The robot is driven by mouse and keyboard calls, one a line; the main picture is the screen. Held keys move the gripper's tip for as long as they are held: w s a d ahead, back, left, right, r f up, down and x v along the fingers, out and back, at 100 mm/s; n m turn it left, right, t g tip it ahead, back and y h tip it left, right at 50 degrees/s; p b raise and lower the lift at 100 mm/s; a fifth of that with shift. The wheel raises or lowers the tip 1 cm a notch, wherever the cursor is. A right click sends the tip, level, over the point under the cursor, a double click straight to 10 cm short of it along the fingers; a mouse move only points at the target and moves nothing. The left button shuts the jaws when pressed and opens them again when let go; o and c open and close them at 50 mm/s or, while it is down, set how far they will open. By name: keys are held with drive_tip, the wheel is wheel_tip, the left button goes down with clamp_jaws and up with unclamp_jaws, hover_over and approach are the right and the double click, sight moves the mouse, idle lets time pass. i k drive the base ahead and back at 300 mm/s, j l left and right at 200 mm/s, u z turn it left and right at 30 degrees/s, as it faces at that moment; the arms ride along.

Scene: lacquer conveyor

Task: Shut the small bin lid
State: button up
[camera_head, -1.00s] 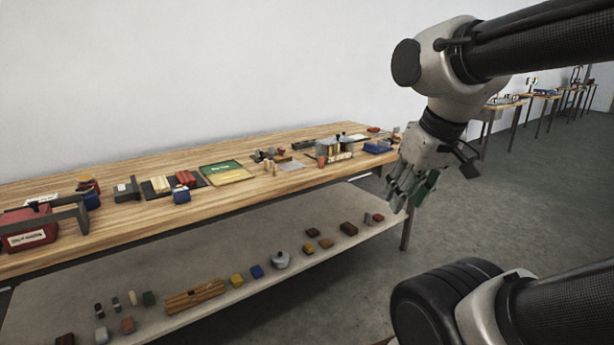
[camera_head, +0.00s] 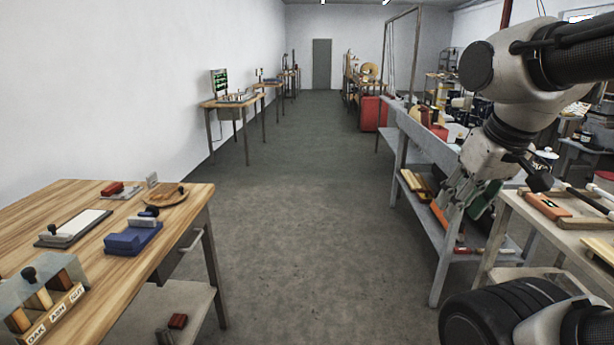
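My gripper (camera_head: 464,208) hangs from my arm at the right of the view, over the floor and in front of the grey bench's lower shelf. Its fingers look apart, with nothing seen between them. It is far from the wooden bench at the left. I cannot make out a small bin with a lid for certain in this view. A blue box-like thing (camera_head: 131,238) with a dark knob on top stands on the wooden bench, but I cannot tell whether it is a bin.
The wooden bench (camera_head: 80,262) at left holds a grey labelled rack (camera_head: 50,298), a white plate-like block (camera_head: 75,226) and a round wooden board (camera_head: 165,196). A grey shelved bench (camera_head: 400,150) and a table (camera_head: 570,232) stand at right. The aisle floor (camera_head: 290,210) between is clear.

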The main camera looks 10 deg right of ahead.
sight(425, 113)
drive_tip(key=i+l+z, duration=0.2)
drive_tip(key=i+z, duration=0.15)
drive_tip(key=i, duration=0.25)
drive_tip(key=i+z, duration=0.35)
drive_tip(key=i, duration=0.25)
drive_tip(key=i+z, duration=0.4)
drive_tip(key=i, duration=0.25)
drive_tip(key=i+u, duration=0.1)
drive_tip(key=i, duration=0.15)
drive_tip(key=i+j+u, duration=0.2)
drive_tip(key=i, duration=0.25)
drive_tip(key=i+j+u, duration=0.2)
drive_tip(key=i, duration=0.25)
